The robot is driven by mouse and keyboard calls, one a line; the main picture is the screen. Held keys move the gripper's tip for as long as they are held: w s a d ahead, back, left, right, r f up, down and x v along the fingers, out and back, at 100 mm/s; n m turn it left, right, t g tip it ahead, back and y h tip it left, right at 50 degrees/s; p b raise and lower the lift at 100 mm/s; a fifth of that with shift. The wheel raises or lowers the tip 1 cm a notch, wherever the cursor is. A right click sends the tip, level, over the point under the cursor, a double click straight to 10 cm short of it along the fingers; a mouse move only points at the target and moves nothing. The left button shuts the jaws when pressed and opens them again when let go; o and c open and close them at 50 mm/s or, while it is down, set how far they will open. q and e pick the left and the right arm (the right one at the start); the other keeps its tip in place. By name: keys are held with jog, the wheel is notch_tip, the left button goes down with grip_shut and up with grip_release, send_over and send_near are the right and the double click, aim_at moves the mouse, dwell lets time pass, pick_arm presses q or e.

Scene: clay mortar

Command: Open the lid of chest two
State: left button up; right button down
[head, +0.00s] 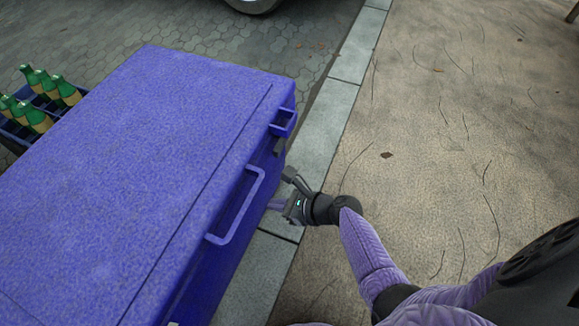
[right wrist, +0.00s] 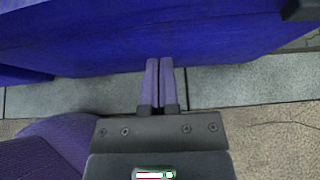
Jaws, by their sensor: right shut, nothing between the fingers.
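A large blue chest (head: 150,150) fills the left half of the head view, its lid lying flat and closed. A bar handle (head: 240,207) sticks out from the lid's right side, and a smaller bracket (head: 284,122) sits near the far corner. My right gripper (head: 277,204) is beside the chest's right side, lower than the lid handle. In the right wrist view its two purple fingers (right wrist: 159,82) are together and empty, pointing at the blue chest side (right wrist: 150,45). Whether the fingertips touch the chest, I cannot tell. My left gripper is not in view.
A blue crate (head: 12,132) with several green bottles (head: 40,118) stands left of the chest. A grey stone curb (head: 345,65) runs along the chest's right side. Brown ground (head: 440,130) at the right is open. A vehicle wheel (head: 253,4) shows at the top.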

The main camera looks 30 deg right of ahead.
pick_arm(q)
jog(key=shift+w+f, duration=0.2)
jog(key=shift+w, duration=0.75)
pick_arm(e)
jog(key=r, duration=0.1)
jog(key=w+a+r, duration=0.1)
jog(key=r, duration=0.1)
jog(key=shift+w+a+r, duration=0.15)
jog(key=shift+w, duration=0.2)
